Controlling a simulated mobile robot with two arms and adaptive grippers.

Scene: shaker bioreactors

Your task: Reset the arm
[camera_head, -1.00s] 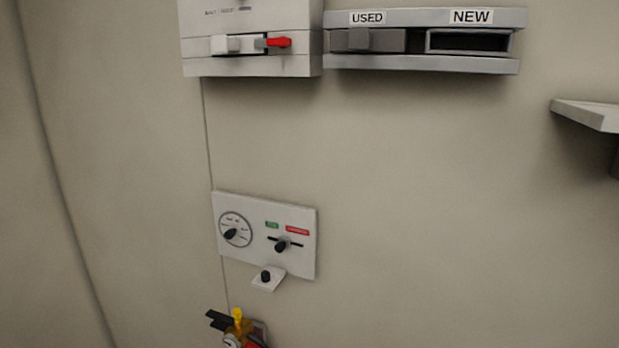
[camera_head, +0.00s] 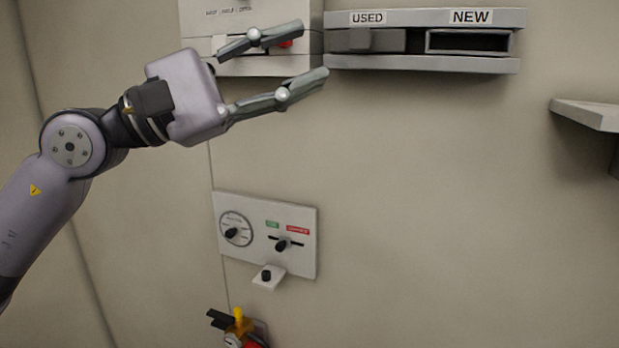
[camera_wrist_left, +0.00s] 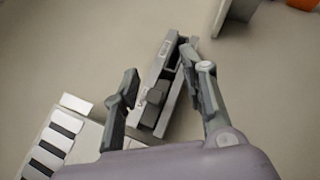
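My left gripper (camera_head: 314,52) reaches in from the left in the head view, in front of the upper white wall unit. Its two fingers are spread apart with nothing between them. In the left wrist view the left gripper (camera_wrist_left: 168,82) is also open, and the grey USED/NEW holder (camera_wrist_left: 150,112) shows beyond and between its fingers. My right gripper is not in view.
The white unit (camera_head: 232,68) with a red-tipped part is partly hidden by my left gripper. The grey USED/NEW holder (camera_head: 422,64) is beside it. Below are a control panel (camera_head: 262,262) and a yellow-handled valve (camera_head: 239,316). A shelf (camera_head: 588,112) juts out at right.

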